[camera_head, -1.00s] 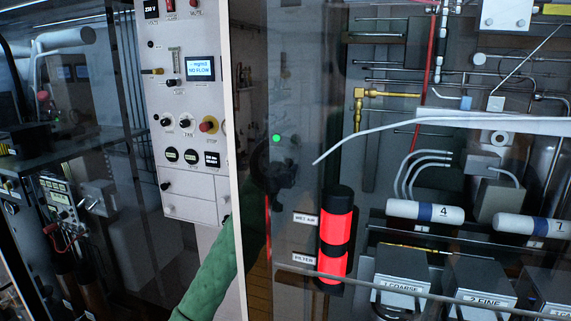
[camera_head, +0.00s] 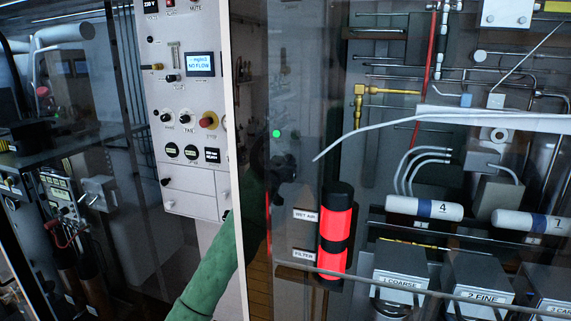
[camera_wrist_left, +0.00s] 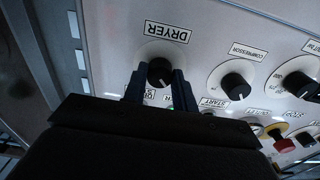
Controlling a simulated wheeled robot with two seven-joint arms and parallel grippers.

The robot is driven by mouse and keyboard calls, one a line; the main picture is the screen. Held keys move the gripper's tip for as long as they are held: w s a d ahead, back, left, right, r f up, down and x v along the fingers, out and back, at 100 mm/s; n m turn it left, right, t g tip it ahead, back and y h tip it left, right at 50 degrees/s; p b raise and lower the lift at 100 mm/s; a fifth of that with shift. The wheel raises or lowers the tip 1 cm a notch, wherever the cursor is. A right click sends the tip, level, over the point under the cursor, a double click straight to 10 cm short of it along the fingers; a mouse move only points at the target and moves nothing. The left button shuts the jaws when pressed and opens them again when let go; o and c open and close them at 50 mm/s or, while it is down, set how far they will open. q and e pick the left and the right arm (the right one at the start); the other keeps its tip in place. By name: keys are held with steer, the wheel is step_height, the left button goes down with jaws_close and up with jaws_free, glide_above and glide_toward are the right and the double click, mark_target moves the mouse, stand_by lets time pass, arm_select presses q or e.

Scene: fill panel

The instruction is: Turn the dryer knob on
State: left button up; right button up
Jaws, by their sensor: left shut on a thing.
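The dryer knob (camera_wrist_left: 160,71) is a round black knob with a white pointer mark on a pale dial. It sits by the upside-down DRYER label (camera_wrist_left: 167,32) in the left wrist view. My left gripper (camera_wrist_left: 157,86) has its two dark fingers on either side of the knob, shut on it. Its fingers partly hide the small labels by the knob. In the head view my left gripper (camera_head: 278,165) is a dim dark shape behind the clear pane, at the end of my green arm, and the dryer knob cannot be made out. My right gripper is not in view.
The compressor knob (camera_wrist_left: 236,84) and a red stop button (camera_wrist_left: 284,144) are close to the gripper. In the head view a control panel (camera_head: 190,190) with a NO FLOW screen (camera_head: 199,64) stands left of the pane. Pipes and filter boxes (camera_head: 400,285) fill the right.

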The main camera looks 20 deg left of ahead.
arm_select(q)
steer(key=m+p, duration=0.2)
steer(key=m, duration=1.5)
steer(key=shift+m, duration=0.3)
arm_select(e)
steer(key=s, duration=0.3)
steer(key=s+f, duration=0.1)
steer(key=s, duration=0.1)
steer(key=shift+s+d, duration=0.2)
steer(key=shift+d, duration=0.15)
arm_select(q)
steer(key=shift+f, duration=0.1)
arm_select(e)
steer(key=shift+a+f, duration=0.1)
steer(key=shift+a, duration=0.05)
